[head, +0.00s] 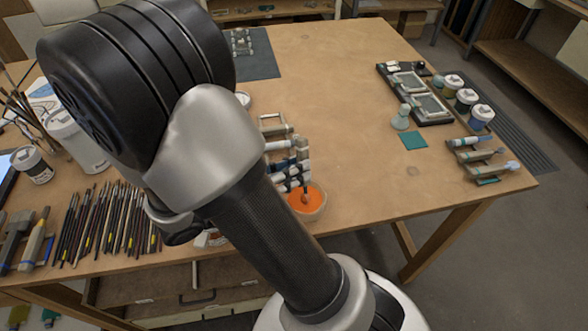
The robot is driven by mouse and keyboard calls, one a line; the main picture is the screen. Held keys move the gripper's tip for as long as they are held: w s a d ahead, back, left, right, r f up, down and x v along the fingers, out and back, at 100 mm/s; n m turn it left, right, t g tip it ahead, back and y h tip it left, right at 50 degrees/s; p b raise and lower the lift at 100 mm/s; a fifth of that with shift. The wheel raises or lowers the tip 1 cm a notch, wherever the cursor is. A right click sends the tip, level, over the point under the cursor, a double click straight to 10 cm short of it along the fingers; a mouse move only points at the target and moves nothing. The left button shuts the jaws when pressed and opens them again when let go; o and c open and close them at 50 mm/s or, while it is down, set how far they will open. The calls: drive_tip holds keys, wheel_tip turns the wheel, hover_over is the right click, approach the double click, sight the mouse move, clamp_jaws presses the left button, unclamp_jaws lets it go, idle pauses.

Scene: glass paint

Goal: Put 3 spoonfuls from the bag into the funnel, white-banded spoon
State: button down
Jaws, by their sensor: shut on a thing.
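My gripper (293,176) is near the front edge of the table, partly hidden behind my own arm. It is shut on a thin tool, seemingly a spoon (304,197), whose lower end reaches into a round, open container of orange material (322,206). I cannot make out a white band on the tool or how much it carries. The container may be the bag; only its pale rim and orange filling show. A small pale green piece (402,118), possibly the funnel, stands upright at the right, apart from my gripper.
A teal square (414,141) lies in front of the green piece. Brushes (110,220) and a white jug (75,138) are at the left. The table's middle is clear.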

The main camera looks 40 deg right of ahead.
sight(298, 153)
drive_tip(key=shift+r, duration=0.1)
idle(0.3)
drive_tip(key=shift+w+d+r+p, duration=0.15)
drive_tip(key=shift+w+r, duration=0.1)
drive_tip(key=shift+r, duration=0.25)
drive_tip(key=shift+w+d+r+p, duration=0.15)
drive_tip(key=shift+w+r+p, duration=0.05)
drive_tip(key=shift+r, duration=0.35)
drive_tip(key=shift+w+d+r+p, duration=0.15)
drive_tip(key=shift+w+r, duration=0.1)
drive_tip(key=shift+r, duration=0.25)
wheel_tip(298, 153, up, 4)
drive_tip(key=shift+r+p, duration=0.25)
drive_tip(key=shift+p, duration=0.65)
